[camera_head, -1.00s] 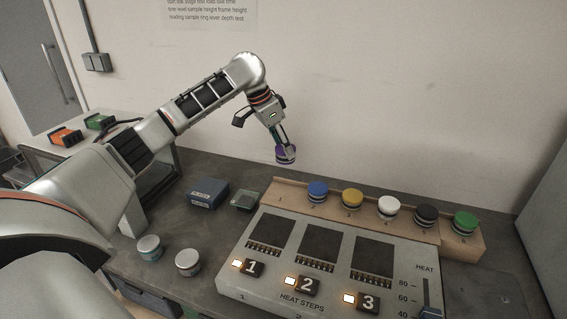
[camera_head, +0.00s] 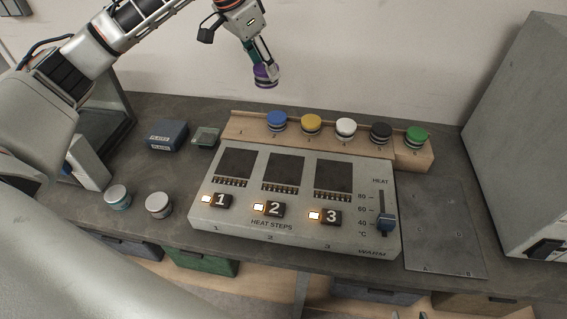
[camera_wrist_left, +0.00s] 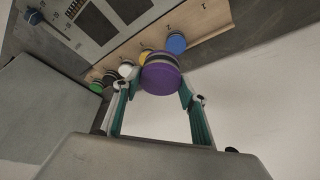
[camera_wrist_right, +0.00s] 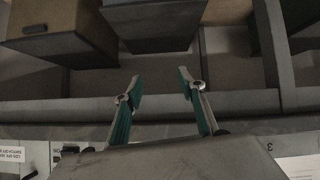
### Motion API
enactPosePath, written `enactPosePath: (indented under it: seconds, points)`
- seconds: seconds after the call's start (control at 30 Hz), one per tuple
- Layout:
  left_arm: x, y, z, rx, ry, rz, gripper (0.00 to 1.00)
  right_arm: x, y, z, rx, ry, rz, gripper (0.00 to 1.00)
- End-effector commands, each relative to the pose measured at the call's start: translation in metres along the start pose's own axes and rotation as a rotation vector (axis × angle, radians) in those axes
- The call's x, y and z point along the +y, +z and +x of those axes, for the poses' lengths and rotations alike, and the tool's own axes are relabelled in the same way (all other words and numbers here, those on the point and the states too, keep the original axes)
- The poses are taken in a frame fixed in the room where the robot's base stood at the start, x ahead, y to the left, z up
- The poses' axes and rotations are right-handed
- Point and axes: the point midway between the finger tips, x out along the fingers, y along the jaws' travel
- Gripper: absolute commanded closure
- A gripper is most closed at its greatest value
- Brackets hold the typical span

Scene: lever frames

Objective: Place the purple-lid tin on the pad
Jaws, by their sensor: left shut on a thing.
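The purple-lid tin (camera_head: 265,76) hangs in the air above the left end of the wooden rack (camera_head: 232,131). My left gripper (camera_head: 264,66) is shut on it from above. In the left wrist view the purple lid (camera_wrist_left: 161,80) shows between the two fingertips. A grey heating device (camera_head: 285,223) with three dark square pads, the left (camera_head: 236,163), middle (camera_head: 284,172) and right (camera_head: 333,181), stands in front of the rack; the pads are bare. My right gripper (camera_wrist_right: 162,88) is open and empty in the right wrist view; it is outside the head view.
The rack holds blue (camera_head: 277,120), yellow (camera_head: 311,123), white (camera_head: 346,127), black and green tins. A flat plate (camera_head: 443,225) lies at right.

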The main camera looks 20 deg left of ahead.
Motion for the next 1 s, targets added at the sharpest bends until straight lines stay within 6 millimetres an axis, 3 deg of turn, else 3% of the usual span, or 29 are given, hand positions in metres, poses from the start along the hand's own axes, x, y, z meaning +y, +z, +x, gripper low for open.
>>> enactPosePath:
  seconds: [0.1,0.2,0.33,0.47,0.57,1.0]
  points:
    - [0.047,0.005,-0.002,0.001,0.003,0.009,0.82,0.002,0.006,-0.001,-0.016,0.003,0.000,0.60]
    - [0.077,0.011,-0.003,0.001,0.007,0.007,0.82,0.002,0.010,-0.002,-0.027,0.004,0.001,0.60]
    - [0.102,0.019,-0.004,0.000,0.012,0.003,0.82,0.003,0.011,-0.003,-0.030,0.008,0.005,0.60]
    - [0.113,0.025,0.000,-0.002,0.016,0.000,0.82,0.004,0.010,-0.003,-0.030,0.011,0.008,0.60]
    - [0.115,0.032,0.014,-0.005,0.019,-0.002,0.82,0.005,0.010,-0.003,-0.030,0.013,0.010,0.60]
    - [0.117,0.072,0.108,-0.005,0.020,-0.004,0.82,0.005,0.010,-0.003,-0.029,0.012,0.010,0.60]
